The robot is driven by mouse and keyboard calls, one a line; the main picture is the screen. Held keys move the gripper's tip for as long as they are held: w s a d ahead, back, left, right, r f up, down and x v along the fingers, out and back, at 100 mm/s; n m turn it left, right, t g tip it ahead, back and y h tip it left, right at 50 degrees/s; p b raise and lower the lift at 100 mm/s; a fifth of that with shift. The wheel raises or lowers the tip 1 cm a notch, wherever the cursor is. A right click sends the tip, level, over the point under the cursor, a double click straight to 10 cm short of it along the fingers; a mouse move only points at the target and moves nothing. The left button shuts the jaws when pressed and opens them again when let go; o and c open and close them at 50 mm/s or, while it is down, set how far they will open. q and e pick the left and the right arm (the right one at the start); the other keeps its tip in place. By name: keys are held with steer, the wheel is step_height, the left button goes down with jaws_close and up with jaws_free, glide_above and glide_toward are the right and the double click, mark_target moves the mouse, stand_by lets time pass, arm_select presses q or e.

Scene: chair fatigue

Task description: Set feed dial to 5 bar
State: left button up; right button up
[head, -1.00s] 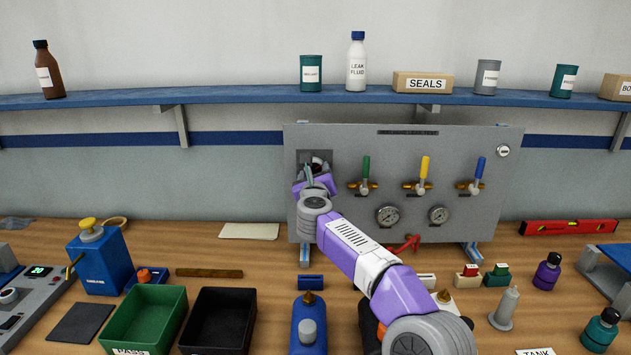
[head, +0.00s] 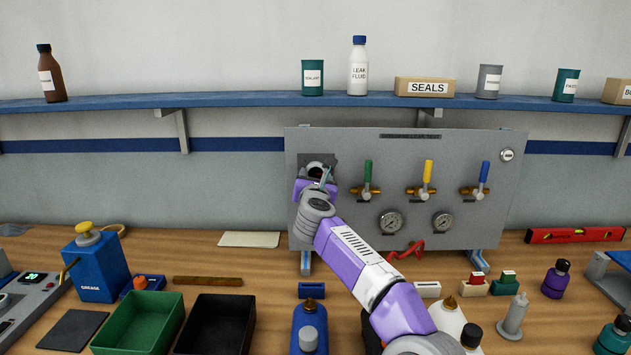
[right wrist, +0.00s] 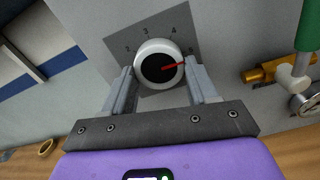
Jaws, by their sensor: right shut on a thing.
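The feed dial (right wrist: 159,68) has a white rim, a black face and a red pointer. In the right wrist view the numbers 2, 3, 4 and 5 show on the grey plate (right wrist: 177,23) around it. The pointer is turned to the right, close to the 5, and seems slightly below it. My right gripper (right wrist: 162,82) is shut on the dial, one finger on each side. In the head view my right gripper (head: 318,182) is at the panel's upper left and partly hides the dial (head: 315,168). My left gripper is not in view.
The grey panel (head: 460,145) carries green, yellow and blue valve handles (head: 427,172) right of the dial, with two gauges (head: 390,222) below. Bottles and bins, including a green bin (head: 140,320), crowd the bench in front. A shelf (head: 240,103) runs above.

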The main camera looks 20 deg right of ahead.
steer(key=shift+r, duration=0.1)
steer(key=o, duration=1.1)
steer(key=shift+c, duration=0.2)
steer(key=shift+s, duration=0.15)
steer(key=shift+s+a+b, duration=0.15)
steer(key=shift+s+b, duration=0.15)
steer(key=b+v, duration=0.1)
steer(key=v, duration=0.5)
steer(key=shift+s, duration=0.3)
